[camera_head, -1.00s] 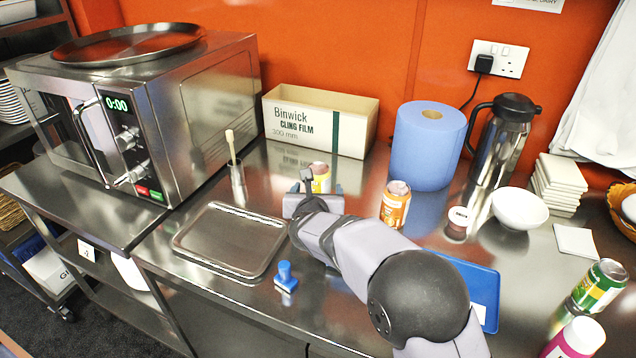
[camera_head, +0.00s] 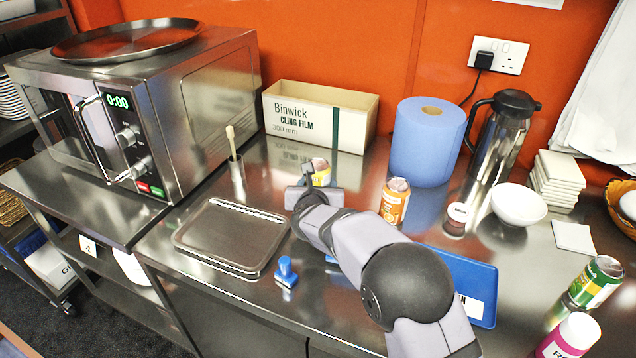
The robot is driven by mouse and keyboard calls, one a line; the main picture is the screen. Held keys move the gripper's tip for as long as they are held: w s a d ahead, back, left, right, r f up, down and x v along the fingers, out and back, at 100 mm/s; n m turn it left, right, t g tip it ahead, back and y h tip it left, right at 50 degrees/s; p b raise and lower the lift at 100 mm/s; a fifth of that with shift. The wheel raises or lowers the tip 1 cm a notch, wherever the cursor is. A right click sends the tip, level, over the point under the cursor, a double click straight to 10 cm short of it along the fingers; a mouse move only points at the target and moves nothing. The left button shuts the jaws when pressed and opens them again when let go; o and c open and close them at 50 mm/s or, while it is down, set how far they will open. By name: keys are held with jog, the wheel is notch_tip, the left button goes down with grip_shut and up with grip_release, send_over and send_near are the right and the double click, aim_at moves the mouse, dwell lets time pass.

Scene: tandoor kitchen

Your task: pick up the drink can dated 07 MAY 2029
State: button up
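Three drink cans stand on the steel counter. A yellow can (camera_head: 321,173) stands just beyond my gripper (camera_head: 309,180), which hides its lower part. An orange can (camera_head: 394,201) stands to the right of my gripper, apart from it. A green and yellow can (camera_head: 597,282) stands at the far right. No date is legible on any can. My gripper points away from the camera, so its fingertips are mostly hidden. I cannot tell whether it is open, shut, or touching the yellow can.
A steel tray (camera_head: 190,247) and blue stamp (camera_head: 286,271) lie left of my arm. A cling film box (camera_head: 300,121), blue paper roll (camera_head: 420,150) and steel jug (camera_head: 494,150) stand behind.

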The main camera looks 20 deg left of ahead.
aim_at(318, 164)
jog(key=shift+r, duration=0.2)
notch_tip(318, 164, up, 10)
jog(key=shift+f+p, duration=0.1)
jog(key=shift+p, duration=1)
